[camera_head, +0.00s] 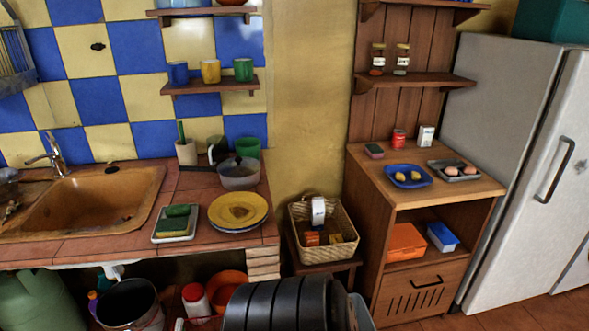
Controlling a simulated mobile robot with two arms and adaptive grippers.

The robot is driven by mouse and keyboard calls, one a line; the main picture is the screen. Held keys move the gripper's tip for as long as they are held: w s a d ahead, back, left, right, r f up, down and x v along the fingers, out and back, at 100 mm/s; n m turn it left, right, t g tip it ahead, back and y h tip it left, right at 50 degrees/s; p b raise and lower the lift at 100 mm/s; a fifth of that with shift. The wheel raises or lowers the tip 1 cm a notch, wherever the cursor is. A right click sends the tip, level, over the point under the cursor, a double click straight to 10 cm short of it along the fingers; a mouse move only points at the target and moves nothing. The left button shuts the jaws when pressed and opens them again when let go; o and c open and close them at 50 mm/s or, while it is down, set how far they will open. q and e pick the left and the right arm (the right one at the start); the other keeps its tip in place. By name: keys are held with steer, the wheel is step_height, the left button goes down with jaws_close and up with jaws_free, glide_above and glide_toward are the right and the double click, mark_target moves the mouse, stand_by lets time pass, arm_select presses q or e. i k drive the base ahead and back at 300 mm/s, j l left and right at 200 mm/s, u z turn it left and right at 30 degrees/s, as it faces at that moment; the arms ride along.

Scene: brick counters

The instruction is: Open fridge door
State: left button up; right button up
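The fridge (505,95) is pale grey and stands at the right edge of the head view, partly cut off by the frame. Its door (535,235) faces right and toward me and looks shut against the body. A dark, upright handle (556,170) is fixed on the door. Neither of my grippers shows in this view, so nothing of mine is seen at the handle. The inside of the fridge is hidden.
A wooden cabinet (460,192) with a blue plate (408,176) stands left of the fridge. A wicker basket (345,255) sits further left, beside the tiled sink counter (90,247). A teal box (550,20) is on the fridge. Bare floor (510,315) shows before the fridge.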

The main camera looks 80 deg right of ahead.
mark_target(545, 222)
steer(key=k+l+z, duration=0.2)
steer(key=z, duration=0.15)
steer(key=k+l+z, duration=0.2)
steer(key=l+z, duration=0.2)
steer(key=k+l+z, duration=0.1)
steer(key=l+z, duration=0.25)
steer(key=k+j, duration=0.05)
steer(key=j, duration=0.05)
